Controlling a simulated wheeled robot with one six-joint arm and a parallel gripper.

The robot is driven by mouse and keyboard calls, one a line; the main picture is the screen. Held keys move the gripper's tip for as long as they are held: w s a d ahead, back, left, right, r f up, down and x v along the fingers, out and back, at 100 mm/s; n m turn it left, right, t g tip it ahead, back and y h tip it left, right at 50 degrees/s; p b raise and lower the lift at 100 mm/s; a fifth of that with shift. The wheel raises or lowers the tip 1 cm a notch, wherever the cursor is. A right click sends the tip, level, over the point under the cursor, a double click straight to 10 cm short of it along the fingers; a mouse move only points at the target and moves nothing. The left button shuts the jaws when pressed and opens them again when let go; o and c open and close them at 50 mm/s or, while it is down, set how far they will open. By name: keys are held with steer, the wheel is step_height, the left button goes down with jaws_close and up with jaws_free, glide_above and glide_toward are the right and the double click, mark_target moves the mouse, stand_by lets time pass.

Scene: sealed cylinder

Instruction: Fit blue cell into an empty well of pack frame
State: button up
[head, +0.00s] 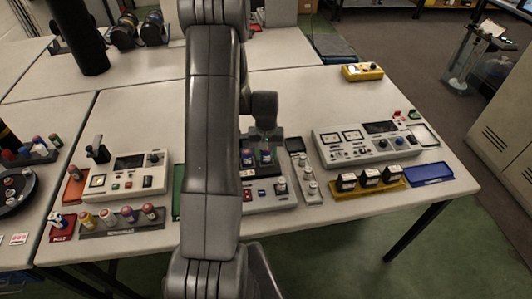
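My arm runs up the middle of the head view and hides part of the table behind it. What looks like my gripper (264,134) shows as a dark shape just right of the arm, over the middle device; its fingertips are not clear. Below it are small dark cells (265,156) with blue and red tops, in what may be the pack frame. I cannot tell whether the gripper touches or holds one. Other coloured cells (128,214) stand in a grey rack at the front left. A blue-topped cell (55,218) stands on a red pad to its left.
A grey meter console (375,143) stands at the right. In front of it are a yellow tray (366,190) with 3 black blocks and a blue tray (428,174). A smaller console (127,177) is at left. The table behind the right console is mostly clear.

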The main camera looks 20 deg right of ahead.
steer(key=shift+o, duration=0.9)
steer(key=shift+r+p, duration=0.45)
steer(key=shift+r, duration=0.1)
step_height(320, 180, up, 12)
steer(key=b, duration=0.1)
steer(key=shift+f+b, duration=0.2)
steer(key=shift+b, duration=0.2)
steer(key=shift+f, duration=0.1)
step_height(320, 180, down, 12)
steer(key=shift+p, duration=0.8)
steer(key=shift+f+b, duration=0.4)
steer(key=shift+b, duration=0.05)
steer(key=shift+r+p, duration=0.45)
steer(key=shift+r, duration=0.05)
